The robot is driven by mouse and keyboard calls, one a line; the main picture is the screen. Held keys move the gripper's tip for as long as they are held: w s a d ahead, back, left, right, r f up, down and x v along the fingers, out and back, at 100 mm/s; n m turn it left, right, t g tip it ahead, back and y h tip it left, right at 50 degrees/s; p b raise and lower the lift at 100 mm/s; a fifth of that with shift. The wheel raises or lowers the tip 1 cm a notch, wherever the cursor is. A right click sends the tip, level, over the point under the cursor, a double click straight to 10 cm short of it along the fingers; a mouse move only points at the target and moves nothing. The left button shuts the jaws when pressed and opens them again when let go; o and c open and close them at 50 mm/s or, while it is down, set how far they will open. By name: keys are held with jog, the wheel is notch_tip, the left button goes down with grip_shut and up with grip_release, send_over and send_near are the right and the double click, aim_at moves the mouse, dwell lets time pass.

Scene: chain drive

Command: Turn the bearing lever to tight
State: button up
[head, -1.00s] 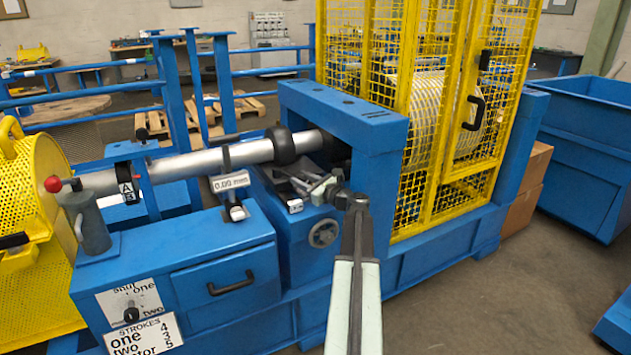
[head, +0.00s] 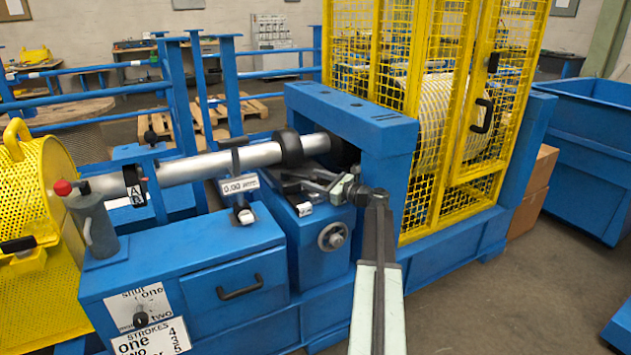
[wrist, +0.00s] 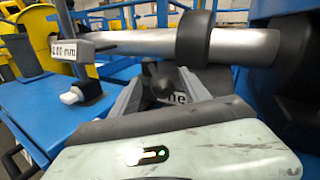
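My gripper (head: 312,181) reaches in under the grey shaft, over the blue bearing block (head: 318,262). In the wrist view its two grey fingers (wrist: 165,68) stand apart. A dark round-ended knob (wrist: 158,82), which looks like the end of the bearing lever, shows between them; I cannot tell whether they touch it. The rest of the lever is hidden by the fingers and the block. A small, partly covered label (wrist: 179,98) shows behind the fingers. In the head view a small white tag (head: 304,209) is on the block below the gripper.
The shaft (head: 209,165) with its black collar (head: 287,148) runs just above the gripper. The blue frame (head: 352,116) and yellow cage (head: 425,130) are close on the right.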

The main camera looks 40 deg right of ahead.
jog(key=v, duration=0.7)
jog(key=shift+s, duration=0.35)
